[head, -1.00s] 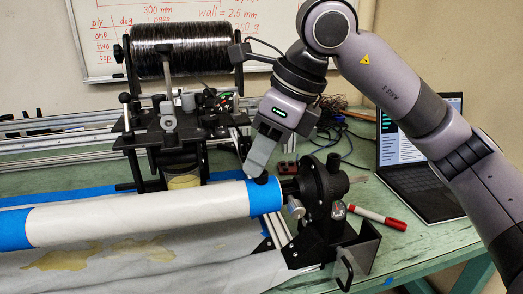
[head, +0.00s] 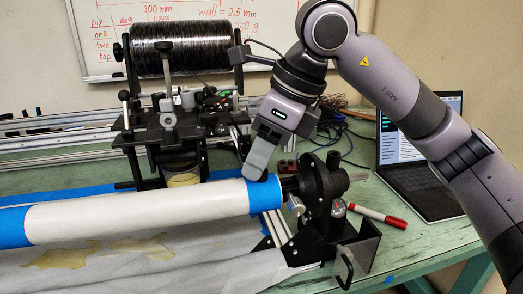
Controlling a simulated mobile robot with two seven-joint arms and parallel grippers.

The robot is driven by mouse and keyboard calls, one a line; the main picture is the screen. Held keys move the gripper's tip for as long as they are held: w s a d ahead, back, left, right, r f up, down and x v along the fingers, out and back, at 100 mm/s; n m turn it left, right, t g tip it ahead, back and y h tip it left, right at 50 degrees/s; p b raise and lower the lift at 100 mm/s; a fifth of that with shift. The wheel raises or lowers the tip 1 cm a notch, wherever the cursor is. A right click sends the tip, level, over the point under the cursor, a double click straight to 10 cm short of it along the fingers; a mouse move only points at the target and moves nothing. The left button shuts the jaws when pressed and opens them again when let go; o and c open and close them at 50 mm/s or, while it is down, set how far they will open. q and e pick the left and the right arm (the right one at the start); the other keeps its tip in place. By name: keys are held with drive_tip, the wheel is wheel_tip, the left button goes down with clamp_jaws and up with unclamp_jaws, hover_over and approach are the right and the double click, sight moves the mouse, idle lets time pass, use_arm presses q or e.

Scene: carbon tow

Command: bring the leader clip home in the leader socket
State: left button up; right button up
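My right gripper (head: 256,174) points down at the right end of the white mandrel tube (head: 140,211), its tips at the blue tape band (head: 265,195). Its fingers overlap from this side, so I cannot tell whether they are open or shut. I cannot make out the leader clip; anything between the fingertips is hidden. I cannot single out the leader socket either; the black end chuck (head: 325,183) stands just right of the tips. My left gripper is not in view.
The black carriage (head: 150,137) with a tow spool (head: 182,51) stands behind the tube. A red-and-white marker (head: 381,216) and a laptop (head: 415,180) lie to the right. The black bracket (head: 360,250) sits at the front right. Resin-stained sheeting (head: 190,270) covers the front.

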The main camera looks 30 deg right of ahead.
drive_tip(key=shift+o, duration=1)
drive_tip(key=shift+w, duration=0.1)
drive_tip(key=p+v, duration=0.1)
drive_tip(key=v, duration=0.6)
